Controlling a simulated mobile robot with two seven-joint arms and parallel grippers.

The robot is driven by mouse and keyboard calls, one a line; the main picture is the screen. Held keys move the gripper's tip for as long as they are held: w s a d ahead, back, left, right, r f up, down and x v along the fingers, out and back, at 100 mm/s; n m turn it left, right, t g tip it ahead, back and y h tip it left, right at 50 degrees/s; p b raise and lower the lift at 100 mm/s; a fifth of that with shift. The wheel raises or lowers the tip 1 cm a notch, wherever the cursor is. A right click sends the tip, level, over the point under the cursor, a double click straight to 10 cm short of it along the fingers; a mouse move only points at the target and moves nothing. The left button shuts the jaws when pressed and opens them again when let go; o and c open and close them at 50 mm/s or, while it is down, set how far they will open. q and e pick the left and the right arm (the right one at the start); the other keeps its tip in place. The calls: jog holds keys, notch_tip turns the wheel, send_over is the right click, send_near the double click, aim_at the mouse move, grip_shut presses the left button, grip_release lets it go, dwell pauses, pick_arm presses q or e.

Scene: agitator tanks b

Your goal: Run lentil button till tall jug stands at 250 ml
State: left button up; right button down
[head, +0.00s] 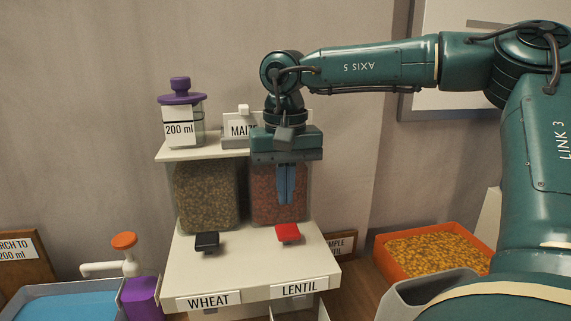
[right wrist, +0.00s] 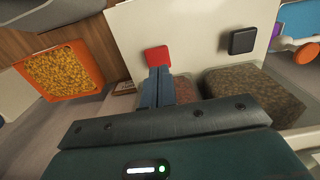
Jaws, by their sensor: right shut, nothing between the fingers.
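The red lentil button (head: 287,233) sits on the sloped white front of the dispenser, above the LENTIL label (head: 300,286). It also shows in the right wrist view (right wrist: 157,55). My right gripper (head: 286,202) points down, its blue fingers shut and empty. In the head view the fingertips are above the button with a gap between them. In the right wrist view the fingertips (right wrist: 159,70) overlap the button's near edge. Behind the fingers is the clear hopper of reddish lentils (head: 262,207). I cannot make out the tall jug or its level. My left gripper is out of view.
A black button (head: 207,241) is above the WHEAT label (head: 208,300), with a wheat hopper (head: 206,195) behind. A purple-lidded jar (head: 181,120) marked 200 ml stands on the upper shelf. An orange tray (head: 484,262) is at right, a blue-filled tray (head: 60,291) at left.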

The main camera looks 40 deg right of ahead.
aim_at(287, 236)
notch_tip(287, 236, down, 6)
jog(key=shift+f+p, duration=0.25)
jog(key=shift+p, duration=0.1)
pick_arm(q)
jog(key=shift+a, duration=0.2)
pick_arm(e)
jog(key=shift+f+b, duration=0.75)
jog(key=shift+b, duration=0.05)
jog(key=shift+f+b, duration=0.35)
jog(key=shift+s, duration=0.15)
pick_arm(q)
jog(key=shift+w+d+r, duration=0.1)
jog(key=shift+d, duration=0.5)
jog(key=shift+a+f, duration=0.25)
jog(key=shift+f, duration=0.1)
pick_arm(e)
jog(key=shift+f, duration=0.15)
